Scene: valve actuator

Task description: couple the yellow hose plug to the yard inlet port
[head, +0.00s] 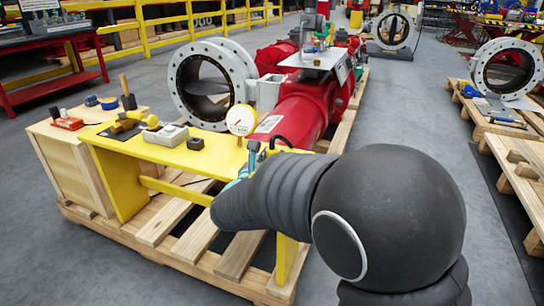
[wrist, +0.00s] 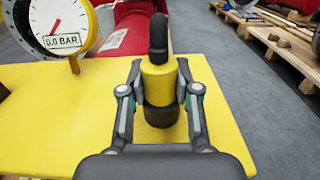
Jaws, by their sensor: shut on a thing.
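The yellow hose plug (wrist: 158,82) is upright between the fingers of my gripper (wrist: 160,100) in the wrist view. It has a dark lower collar and a black hose-like piece rising from its top. My gripper is shut on its sides, above the right part of the yellow bench (wrist: 60,130). I cannot tell whether the plug's lower end touches the bench. In the head view my gripper (head: 254,158) is partly behind my arm, and the plug is mostly hidden. I cannot pick out the yard inlet port in either view.
A pressure gauge (wrist: 58,22) reading 0.0 BAR stands left of the plug. The red actuator (head: 310,110) and a flanged valve (head: 205,85) lie behind. A grey block (head: 165,135) and a small dark block (head: 195,143) sit on the bench's left. Bare bench lies before the gauge.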

